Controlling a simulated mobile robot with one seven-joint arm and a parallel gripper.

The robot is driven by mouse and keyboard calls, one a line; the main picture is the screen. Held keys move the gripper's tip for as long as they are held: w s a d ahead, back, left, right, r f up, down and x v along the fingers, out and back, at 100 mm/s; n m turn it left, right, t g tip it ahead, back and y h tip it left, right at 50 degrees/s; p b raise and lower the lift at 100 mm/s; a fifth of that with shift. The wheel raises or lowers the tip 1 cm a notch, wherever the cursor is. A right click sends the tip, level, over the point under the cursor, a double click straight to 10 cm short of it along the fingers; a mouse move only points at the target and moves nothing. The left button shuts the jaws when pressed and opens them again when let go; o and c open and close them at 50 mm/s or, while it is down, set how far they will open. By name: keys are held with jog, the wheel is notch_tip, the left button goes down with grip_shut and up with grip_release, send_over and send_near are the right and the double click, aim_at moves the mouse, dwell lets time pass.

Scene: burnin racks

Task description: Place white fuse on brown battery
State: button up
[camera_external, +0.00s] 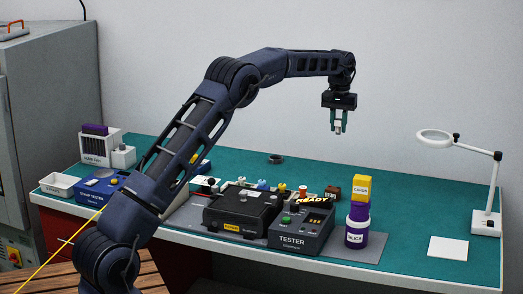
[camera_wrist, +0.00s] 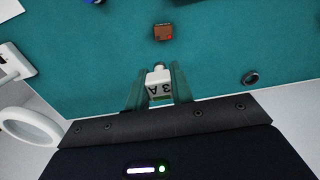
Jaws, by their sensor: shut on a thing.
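My gripper (camera_external: 338,124) is shut on the white fuse (camera_wrist: 159,78), which has dark lettering that reads like "3 A" in the wrist view. In the external view the fuse's tip (camera_external: 338,129) shows between the green fingers, high above the bench. The brown battery (camera_external: 333,193) is a small dark brown block on the green bench top, behind the tester. In the wrist view the brown battery (camera_wrist: 163,33) lies beyond the fuse, apart from it, and its top looks bare.
The tester (camera_external: 302,226) and a black case (camera_external: 242,210) stand in front of the battery. A black ring (camera_external: 275,159) lies at the back. A magnifier lamp (camera_external: 486,222) stands far right. The bench's back right is clear.

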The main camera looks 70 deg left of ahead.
aim_at(331, 187)
jog(key=shift+s+a, duration=0.1)
jog(key=shift+a, duration=0.3)
notch_tip(331, 187, down, 20)
jog(key=shift+r, duration=0.1)
dwell(0.3)
jog(key=shift+f, duration=0.2)
jog(key=o, duration=1)
